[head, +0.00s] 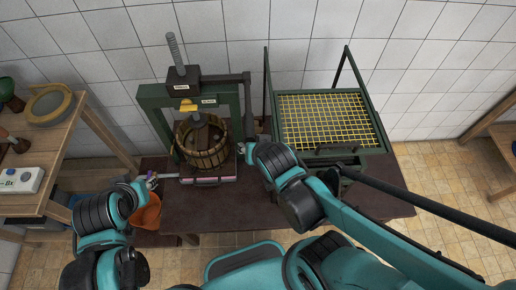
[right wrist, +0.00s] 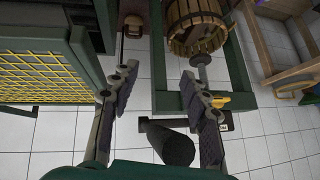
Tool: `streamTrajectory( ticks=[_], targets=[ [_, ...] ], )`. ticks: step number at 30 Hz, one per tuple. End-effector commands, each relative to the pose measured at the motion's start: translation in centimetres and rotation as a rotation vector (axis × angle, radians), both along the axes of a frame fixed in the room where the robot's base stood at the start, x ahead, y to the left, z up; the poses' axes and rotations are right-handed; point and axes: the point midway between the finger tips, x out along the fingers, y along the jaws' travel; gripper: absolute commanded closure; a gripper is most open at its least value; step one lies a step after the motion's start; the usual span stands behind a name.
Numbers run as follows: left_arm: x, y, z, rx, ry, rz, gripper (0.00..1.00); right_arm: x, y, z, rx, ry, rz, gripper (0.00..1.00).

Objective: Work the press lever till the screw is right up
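The press has a green frame (head: 152,98), a slatted wooden basket (head: 202,160) and an upright threaded screw (head: 174,50) rising well above its dark head block (head: 183,78). A yellow piece (head: 188,105) sits below the block and also shows in the right wrist view (right wrist: 235,100). The black lever (head: 222,78) runs right from the block, then bends towards me. My right gripper (head: 246,148) is at the lever's near end. In the right wrist view my right gripper (right wrist: 158,80) is open, a black cylinder (right wrist: 175,150) between its fingers, apparently unclamped. My left gripper (head: 152,180) is left of the basket; its fingers are too small to judge.
A green stand with a yellow grid (head: 325,120) is close right of the lever. An orange bucket (head: 148,212) stands by my left gripper. A wooden table (head: 60,135) at the left holds a sieve (head: 48,105) and a white box (head: 22,180). The dark bench (head: 235,212) has bare space in front.

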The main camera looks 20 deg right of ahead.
Motion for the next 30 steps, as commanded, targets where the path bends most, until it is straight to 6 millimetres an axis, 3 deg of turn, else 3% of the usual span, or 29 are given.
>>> streamTrajectory(
  ticks=[16,30],
  targets=[
    [0.0,0.0,0.0,0.000,0.000,0.000,0.67,-3.9,0.0,4.6,0.001,-0.001,0.000,0.54],
    [0.0,0.0,0.0,0.000,0.000,0.000,0.67,-4.5,0.0,5.4,0.001,-0.001,0.000,0.54]
  ],
)
